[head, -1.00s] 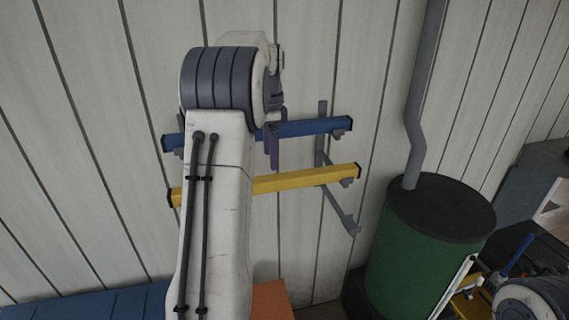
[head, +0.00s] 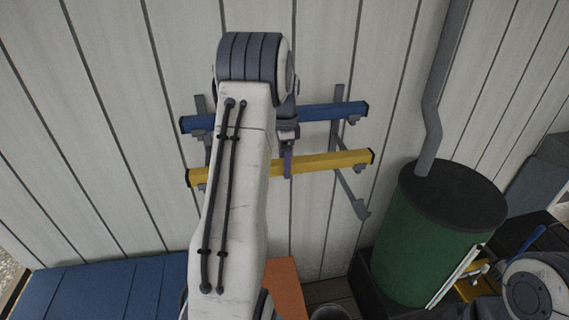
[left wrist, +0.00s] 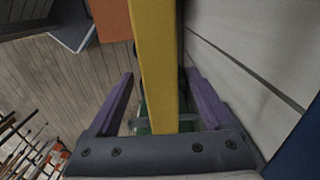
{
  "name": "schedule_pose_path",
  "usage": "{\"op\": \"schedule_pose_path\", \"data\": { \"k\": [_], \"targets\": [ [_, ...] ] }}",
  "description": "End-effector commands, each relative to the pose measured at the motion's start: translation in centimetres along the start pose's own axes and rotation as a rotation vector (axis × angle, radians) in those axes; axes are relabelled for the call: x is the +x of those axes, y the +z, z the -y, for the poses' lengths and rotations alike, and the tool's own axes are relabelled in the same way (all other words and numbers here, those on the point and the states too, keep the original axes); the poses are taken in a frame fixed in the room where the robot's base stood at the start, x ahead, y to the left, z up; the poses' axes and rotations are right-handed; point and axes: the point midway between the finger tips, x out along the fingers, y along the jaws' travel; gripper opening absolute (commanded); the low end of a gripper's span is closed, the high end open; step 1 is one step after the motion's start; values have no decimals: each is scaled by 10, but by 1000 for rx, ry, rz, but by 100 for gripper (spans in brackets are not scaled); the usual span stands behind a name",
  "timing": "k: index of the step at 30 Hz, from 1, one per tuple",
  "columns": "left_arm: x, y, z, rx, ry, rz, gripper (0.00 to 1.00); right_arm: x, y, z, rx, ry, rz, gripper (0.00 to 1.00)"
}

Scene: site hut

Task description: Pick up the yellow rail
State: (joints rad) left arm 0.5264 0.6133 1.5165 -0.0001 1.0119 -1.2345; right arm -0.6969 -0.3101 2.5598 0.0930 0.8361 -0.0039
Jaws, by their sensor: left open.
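The yellow rail (head: 332,161) lies level on grey wall brackets (head: 348,183), below a blue rail (head: 336,112). My left arm hides part of both rails. My left gripper (head: 288,165) is at the yellow rail, near its middle. In the left wrist view the yellow rail (left wrist: 154,60) runs between the two purple fingers of my left gripper (left wrist: 160,95). The fingers are apart, with a gap on each side of the rail. My right gripper is not in view.
A green drum (head: 420,240) with a dark lid and a grey pipe (head: 432,110) stands to the right. A blue surface (head: 100,292) and an orange block (head: 283,285) are below. The pale panelled wall (left wrist: 245,60) is close beside the gripper.

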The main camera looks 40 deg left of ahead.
Motion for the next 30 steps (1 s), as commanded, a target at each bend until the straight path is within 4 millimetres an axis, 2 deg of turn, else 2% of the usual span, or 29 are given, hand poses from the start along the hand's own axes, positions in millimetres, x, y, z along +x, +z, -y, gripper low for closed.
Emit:
{"op": "schedule_pose_path", "data": {
  "k": [5, 6, 8, 12, 13, 25, 30],
  "targets": [
    [1, 1, 0, -1, -1, 0, 85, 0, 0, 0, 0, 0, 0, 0],
    [1, 1, 0, -1, -1, 0, 81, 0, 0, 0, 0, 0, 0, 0],
    [1, 1, 0, -1, -1, 0, 58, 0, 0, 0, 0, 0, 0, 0],
    [1, 1, 0, -2, 0, 0, 5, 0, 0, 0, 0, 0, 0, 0],
    [1, 1, 0, -2, 0, 0, 0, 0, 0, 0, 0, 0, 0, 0],
    [-2, 1, 1, -2, -3, -1, 0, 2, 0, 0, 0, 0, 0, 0],
    [-11, 0, 2, -2, -5, -2, 0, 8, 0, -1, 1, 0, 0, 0]
  ]
}}
